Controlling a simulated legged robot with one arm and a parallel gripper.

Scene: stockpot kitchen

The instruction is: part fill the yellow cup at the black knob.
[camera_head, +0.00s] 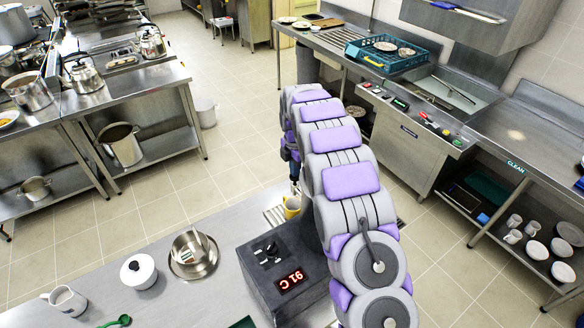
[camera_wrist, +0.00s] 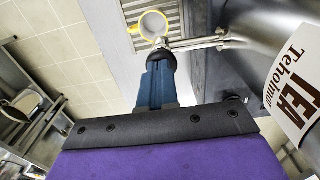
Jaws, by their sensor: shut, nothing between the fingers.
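The yellow cup (camera_wrist: 152,24) stands upright on a slatted metal grate beyond my fingertips in the wrist view, its handle to the left. Its inside looks pale grey, and I cannot tell if it holds liquid. In the head view the cup (camera_head: 292,207) is partly hidden by my arm. A metal tap (camera_wrist: 205,42) reaches beside the cup from the steel urn at right. The black knob (camera_wrist: 160,56) appears at the tips of my blue fingers. My gripper (camera_wrist: 158,72) is shut and empty, at or touching the knob; exact contact is unclear.
A dark box with a red 91 C display (camera_head: 291,281) stands in front of the grate. The urn's label (camera_wrist: 295,85) reads TEA.

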